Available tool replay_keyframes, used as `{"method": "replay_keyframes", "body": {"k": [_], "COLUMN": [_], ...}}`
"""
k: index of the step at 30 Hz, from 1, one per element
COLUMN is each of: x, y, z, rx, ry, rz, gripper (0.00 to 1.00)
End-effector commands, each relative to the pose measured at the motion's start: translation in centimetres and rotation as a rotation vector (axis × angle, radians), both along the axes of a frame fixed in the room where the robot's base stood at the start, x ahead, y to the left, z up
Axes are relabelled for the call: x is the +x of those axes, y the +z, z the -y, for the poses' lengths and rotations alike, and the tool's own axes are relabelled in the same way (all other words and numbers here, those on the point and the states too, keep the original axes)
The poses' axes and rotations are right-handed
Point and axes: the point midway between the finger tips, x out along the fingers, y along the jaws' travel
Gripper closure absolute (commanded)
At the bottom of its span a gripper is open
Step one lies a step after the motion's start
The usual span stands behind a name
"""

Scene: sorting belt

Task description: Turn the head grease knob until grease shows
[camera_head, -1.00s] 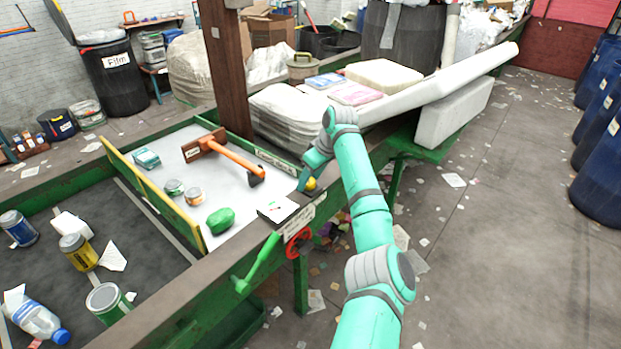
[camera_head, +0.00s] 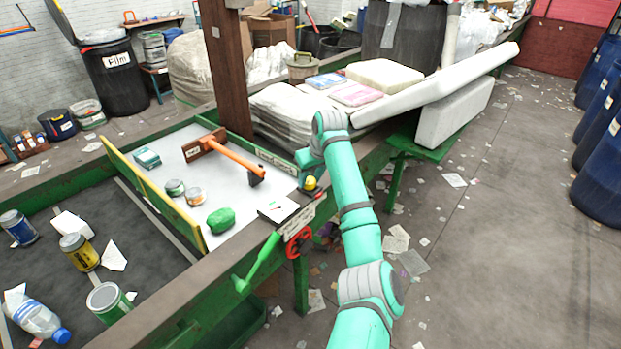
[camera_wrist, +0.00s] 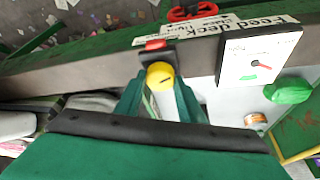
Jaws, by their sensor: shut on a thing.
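The yellow knob (camera_wrist: 160,76) sits between the two green fingers of my gripper (camera_wrist: 160,100) in the wrist view, with a dark line across its face. My gripper is shut on it. A white cylindrical body shows just below the knob, and a small red piece (camera_wrist: 155,44) shows just beyond it. In the head view the knob (camera_head: 310,184) is a small yellow spot at the rail's edge, and my gripper is mostly hidden behind my wrist. I cannot make out any grease.
A white gauge plate (camera_wrist: 258,56) with a red needle stands beside the knob. A red handwheel (camera_head: 298,241) and a green lever (camera_head: 261,262) are on the near rail. An orange-handled tool (camera_head: 232,156) and a green lump (camera_head: 221,219) lie on the white deck.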

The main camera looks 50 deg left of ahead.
Motion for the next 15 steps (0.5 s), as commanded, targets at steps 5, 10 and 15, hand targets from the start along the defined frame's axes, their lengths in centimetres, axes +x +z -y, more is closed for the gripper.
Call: {"method": "replay_keyframes", "body": {"k": [5, 10, 15], "x": [-0.22, -0.25, -0.23], "y": [0.0, -0.02, -0.01], "z": [-0.02, -0.06, -0.02], "rx": [-0.001, -0.001, -0.001], "ry": [-0.113, -0.196, -0.241], "rz": [-0.001, -0.001, -0.001], "gripper": [0.87, 0.87, 0.87]}}
